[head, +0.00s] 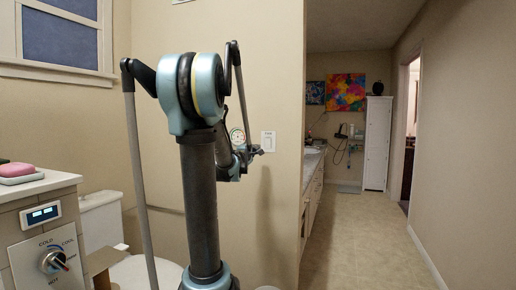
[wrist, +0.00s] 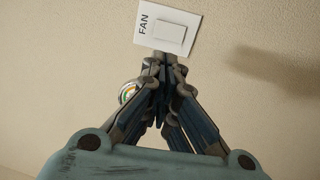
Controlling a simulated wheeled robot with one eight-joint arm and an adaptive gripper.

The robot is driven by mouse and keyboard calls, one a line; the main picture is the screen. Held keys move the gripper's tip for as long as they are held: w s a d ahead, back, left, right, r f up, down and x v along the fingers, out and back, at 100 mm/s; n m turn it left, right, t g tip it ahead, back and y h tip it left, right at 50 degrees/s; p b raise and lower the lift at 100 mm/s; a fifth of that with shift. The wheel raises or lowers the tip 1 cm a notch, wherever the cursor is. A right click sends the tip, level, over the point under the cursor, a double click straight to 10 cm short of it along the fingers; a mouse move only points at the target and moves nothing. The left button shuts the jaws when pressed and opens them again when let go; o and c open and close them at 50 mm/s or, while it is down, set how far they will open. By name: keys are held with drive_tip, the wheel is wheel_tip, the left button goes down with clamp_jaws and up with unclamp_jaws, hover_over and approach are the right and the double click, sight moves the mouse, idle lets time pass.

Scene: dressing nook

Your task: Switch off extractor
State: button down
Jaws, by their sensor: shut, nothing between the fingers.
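A white wall switch (wrist: 168,27) labelled FAN has a square rocker (wrist: 170,39). It fills the top middle of the wrist view. In the head view the switch (head: 268,141) is on the beige wall, just right of my gripper. My gripper (wrist: 165,62) is shut and empty, with its fingertips at the lower edge of the switch plate. I cannot tell whether the fingertips touch it. In the head view my gripper (head: 256,151) is small and partly hidden behind my arm. Whether the rocker is on or off cannot be made out.
A round dial gauge (wrist: 128,92) is on the wall beside my gripper. At left is a counter with a pink soap (head: 16,169) and a temperature knob (head: 54,262). A white toilet (head: 145,272) stands behind my arm. The corridor floor (head: 365,235) at right is clear.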

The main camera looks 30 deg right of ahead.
sight(265, 140)
drive_tip(key=x, duration=1.3)
drive_tip(key=shift+d, duration=0.15)
drive_tip(key=shift+w+d, duration=0.1)
drive_tip(key=shift+w+d+r, duration=0.2)
drive_tip(key=shift+w+d, duration=0.1)
drive_tip(key=r+v, duration=0.3)
drive_tip(key=v, duration=1)
drive_tip(key=shift+s+a, duration=0.25)
drive_tip(key=shift+a, duration=0.25)
drive_tip(key=shift+r, duration=0.1)
